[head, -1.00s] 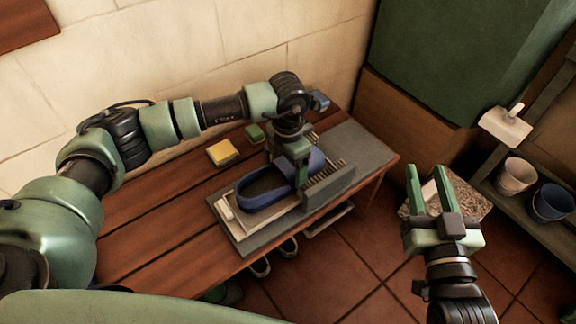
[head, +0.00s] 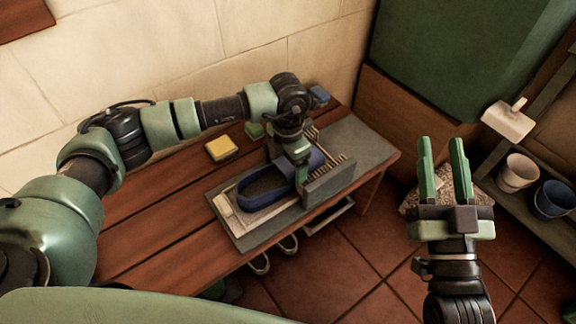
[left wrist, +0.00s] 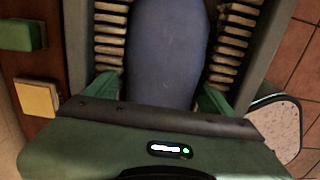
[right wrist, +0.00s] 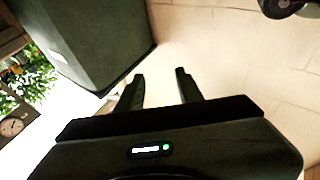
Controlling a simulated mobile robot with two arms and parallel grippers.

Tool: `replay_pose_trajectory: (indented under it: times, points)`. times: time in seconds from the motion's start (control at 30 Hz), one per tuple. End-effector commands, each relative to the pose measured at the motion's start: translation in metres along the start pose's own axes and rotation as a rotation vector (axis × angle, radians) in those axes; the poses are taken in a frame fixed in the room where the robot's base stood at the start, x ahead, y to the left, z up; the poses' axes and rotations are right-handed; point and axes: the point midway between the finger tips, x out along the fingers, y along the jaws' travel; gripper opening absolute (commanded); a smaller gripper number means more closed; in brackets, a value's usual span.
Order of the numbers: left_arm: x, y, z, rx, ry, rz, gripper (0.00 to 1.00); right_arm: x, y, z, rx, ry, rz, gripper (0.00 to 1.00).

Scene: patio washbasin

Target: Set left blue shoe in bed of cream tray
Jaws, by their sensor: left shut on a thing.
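The blue shoe (head: 250,201) lies lengthwise on the bench, with its open heel end toward the left in the head view. A cream tray-like surface (head: 272,214) shows under and beside it. My left gripper (head: 302,163) is over the shoe's right part and shut on it. In the left wrist view, the shoe (left wrist: 168,45) runs between the two fingers (left wrist: 157,95). Whether its sole touches the surface below cannot be told. My right gripper (head: 446,165) is open and empty, away from the bench to the right.
Rows of pale bristles (left wrist: 232,40) flank the shoe, with a grey upright panel (head: 328,184) beside them. A yellow sponge (head: 221,148) and green block (head: 254,131) lie behind on the wooden bench. Pots (head: 518,172) stand on a shelf at right.

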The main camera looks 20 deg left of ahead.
Motion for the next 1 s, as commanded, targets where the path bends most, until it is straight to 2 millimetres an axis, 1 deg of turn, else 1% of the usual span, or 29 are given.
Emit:
replay_pose_trajectory:
  times: [0.4, 0.43, 0.47, 0.7, 0.8, 0.87, 1.0]
  points:
    - [-0.001, 0.000, 0.000, 0.000, -0.001, 0.000, 0.30, 0.000, 0.000, 0.000, 0.000, 0.000, 0.000, 0.36]
    - [-0.001, 0.000, 0.000, 0.000, -0.001, 0.000, 0.92, 0.000, 0.000, 0.000, 0.000, 0.000, 0.000, 0.36]
    - [-0.001, 0.000, 0.000, 0.000, -0.001, 0.000, 1.00, 0.000, 0.000, 0.000, 0.000, 0.000, 0.000, 0.36]
    - [0.000, 0.000, 0.000, 0.000, 0.000, 0.000, 1.00, 0.000, 0.000, 0.000, 0.000, 0.000, 0.000, 0.36]
    - [-0.005, 0.000, 0.000, 0.000, 0.000, 0.000, 1.00, 0.001, 0.000, 0.002, -0.001, -0.018, 0.001, 0.36]
    - [-0.011, 0.000, 0.000, 0.000, -0.001, 0.000, 1.00, -0.001, 0.002, 0.011, -0.002, -0.064, 0.004, 0.36]
    - [-0.031, 0.000, 0.001, 0.002, -0.002, 0.001, 1.00, -0.005, 0.005, 0.033, -0.005, -0.189, 0.010, 0.36]
